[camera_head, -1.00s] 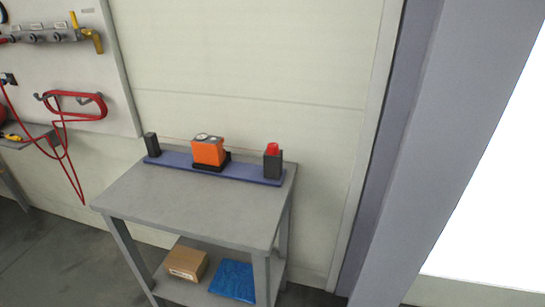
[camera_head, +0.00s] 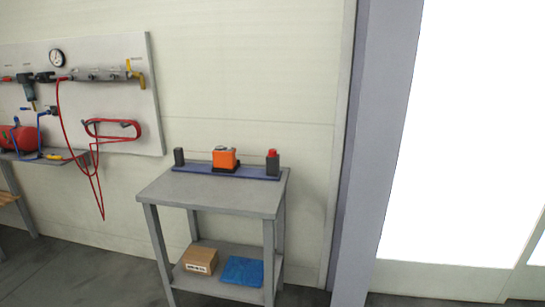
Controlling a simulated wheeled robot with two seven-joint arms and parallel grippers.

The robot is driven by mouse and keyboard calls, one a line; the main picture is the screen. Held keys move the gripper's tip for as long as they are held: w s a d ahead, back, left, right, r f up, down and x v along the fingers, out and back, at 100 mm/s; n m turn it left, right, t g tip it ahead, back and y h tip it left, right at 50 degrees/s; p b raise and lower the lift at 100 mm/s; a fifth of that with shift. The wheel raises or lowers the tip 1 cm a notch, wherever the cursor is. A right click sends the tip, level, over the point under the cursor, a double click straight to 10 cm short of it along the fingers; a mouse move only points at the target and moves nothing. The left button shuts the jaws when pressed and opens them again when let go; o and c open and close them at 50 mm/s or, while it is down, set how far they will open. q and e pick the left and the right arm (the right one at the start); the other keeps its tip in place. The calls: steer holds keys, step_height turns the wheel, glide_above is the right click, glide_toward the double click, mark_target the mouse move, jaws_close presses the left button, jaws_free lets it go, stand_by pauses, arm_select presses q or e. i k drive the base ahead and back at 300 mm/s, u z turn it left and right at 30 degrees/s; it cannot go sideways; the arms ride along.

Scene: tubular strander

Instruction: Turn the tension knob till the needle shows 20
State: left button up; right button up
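The tension rig stands on a grey table in the camera_head view. It has a blue base bar (camera_head: 255,175) along the table's back edge. A red knob (camera_head: 272,153) sits on top of a dark block (camera_head: 272,166) at the bar's right end. An orange meter box (camera_head: 224,160) stands in the middle, with its dial on top seen too flat and small to read. A second dark block (camera_head: 179,157) stands at the left end. Neither of my grippers is in view.
The grey table (camera_head: 215,195) has a bare front part. Its lower shelf holds a cardboard box (camera_head: 200,260) and a blue folded item (camera_head: 243,270). A grey post (camera_head: 375,150) rises to the right. A tool board (camera_head: 150,110) with a red hose (camera_head: 112,123) hangs at left.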

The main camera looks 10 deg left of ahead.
mark_target(271, 152)
steer(key=z, duration=0.8)
steer(key=i, duration=1.45)
steer(key=u, duration=0.3)
